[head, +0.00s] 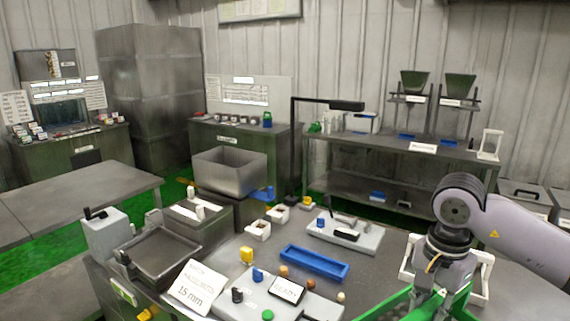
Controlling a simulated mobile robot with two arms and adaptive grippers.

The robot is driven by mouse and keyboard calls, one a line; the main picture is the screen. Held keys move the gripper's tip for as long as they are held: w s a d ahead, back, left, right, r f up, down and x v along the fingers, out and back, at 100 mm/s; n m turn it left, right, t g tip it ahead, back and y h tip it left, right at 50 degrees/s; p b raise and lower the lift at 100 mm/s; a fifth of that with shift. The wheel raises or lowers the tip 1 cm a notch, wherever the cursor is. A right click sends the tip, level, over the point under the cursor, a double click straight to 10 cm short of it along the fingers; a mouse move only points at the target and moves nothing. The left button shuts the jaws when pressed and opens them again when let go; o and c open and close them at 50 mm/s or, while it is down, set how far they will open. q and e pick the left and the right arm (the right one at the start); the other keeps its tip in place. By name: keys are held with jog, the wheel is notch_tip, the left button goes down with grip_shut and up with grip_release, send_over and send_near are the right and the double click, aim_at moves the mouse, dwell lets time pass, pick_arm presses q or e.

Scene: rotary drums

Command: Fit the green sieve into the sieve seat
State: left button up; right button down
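My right arm comes in from the right, and its wrist points down at the lower right. The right gripper (437,302) is at the bottom edge, beside or over a green frame (398,306) that looks like the green sieve. The frame is cut off by the picture edge. The fingertips are not clear, so I cannot tell whether they grip it. A dark square framed recess (160,257), possibly the sieve seat, is on the machine at the left, behind a "15 mm" card (191,288). My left gripper is not in view.
A white frame stand (484,262) is behind my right wrist. A blue tray (314,262), a grey control panel (262,304) with knobs and small coloured balls are on the table between the green frame and the recess. A grey open bin (230,172) stands behind.

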jog(key=s+a+f+n, duration=0.1)
jog(key=s+a+n, duration=0.1)
jog(key=n, duration=0.1)
jog(key=s+a+f+n, duration=0.1)
jog(key=s+n, duration=0.1)
jog(key=n, duration=0.2)
jog(key=s+a+f+n, duration=0.2)
jog(key=n, duration=0.1)
jog(key=shift+s+a+f+n, duration=0.1)
jog(key=shift+a+n, duration=0.2)
jog(key=shift+n, duration=0.1)
jog(key=shift+s+a+f+n, duration=0.25)
jog(key=shift+s+n, duration=0.15)
jog(key=shift+n, duration=0.2)
jog(key=shift+w+r, duration=0.1)
